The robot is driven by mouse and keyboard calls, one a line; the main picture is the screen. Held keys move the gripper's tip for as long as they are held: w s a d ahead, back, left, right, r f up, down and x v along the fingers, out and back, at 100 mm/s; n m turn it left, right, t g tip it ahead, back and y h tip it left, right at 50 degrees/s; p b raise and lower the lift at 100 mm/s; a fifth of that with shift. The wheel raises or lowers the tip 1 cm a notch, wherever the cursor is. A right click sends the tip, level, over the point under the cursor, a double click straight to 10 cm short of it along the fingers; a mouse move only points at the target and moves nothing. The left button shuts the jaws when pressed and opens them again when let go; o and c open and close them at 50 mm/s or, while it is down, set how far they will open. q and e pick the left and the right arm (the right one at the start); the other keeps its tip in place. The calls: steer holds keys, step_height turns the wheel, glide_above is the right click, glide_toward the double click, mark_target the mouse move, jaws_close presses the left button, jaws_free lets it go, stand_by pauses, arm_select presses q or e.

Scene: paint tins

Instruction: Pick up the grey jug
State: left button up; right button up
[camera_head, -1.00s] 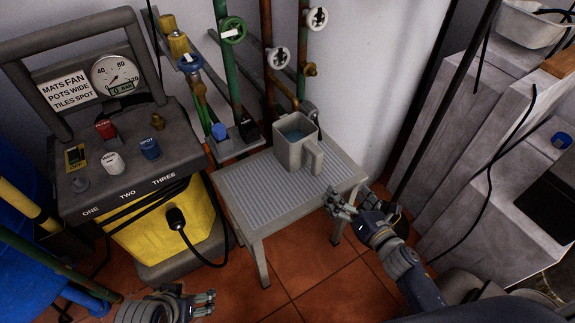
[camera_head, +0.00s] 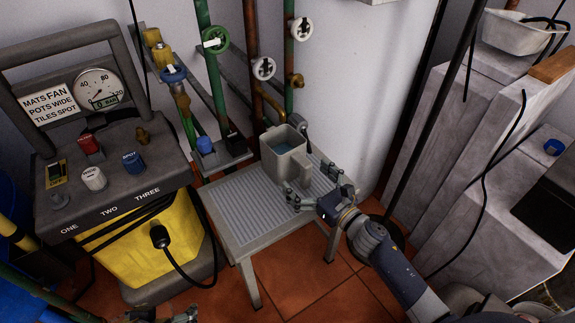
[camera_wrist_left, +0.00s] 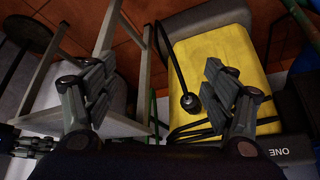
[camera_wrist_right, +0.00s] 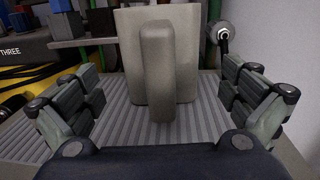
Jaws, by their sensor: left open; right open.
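The grey jug (camera_head: 282,153) stands upright on a small grey ribbed table (camera_head: 240,208), with bluish liquid visible inside. Its handle faces my right gripper (camera_head: 319,192). In the right wrist view the jug (camera_wrist_right: 186,60) is straight ahead, and its handle (camera_wrist_right: 158,70) lies between the open fingers of my right gripper (camera_wrist_right: 160,100), with clear space on both sides. I cannot tell exactly how far the fingertips reach. My left gripper (camera_head: 165,316) is low at the bottom edge of the head view, mostly cut off. In the left wrist view it (camera_wrist_left: 155,95) is open and empty.
A yellow and grey machine (camera_head: 165,245) with knobs and a gauge stands left of the table. Pipes with valve wheels (camera_head: 264,68) rise behind the jug. Grey blocks (camera_head: 460,150) stand at the right. The table's left part is bare.

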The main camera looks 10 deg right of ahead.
mark_target(298, 171)
steer(key=shift+x, duration=1.55)
steer(key=shift+f, duration=0.1)
steer(key=shift+c, duration=0.6)
jaws_close()
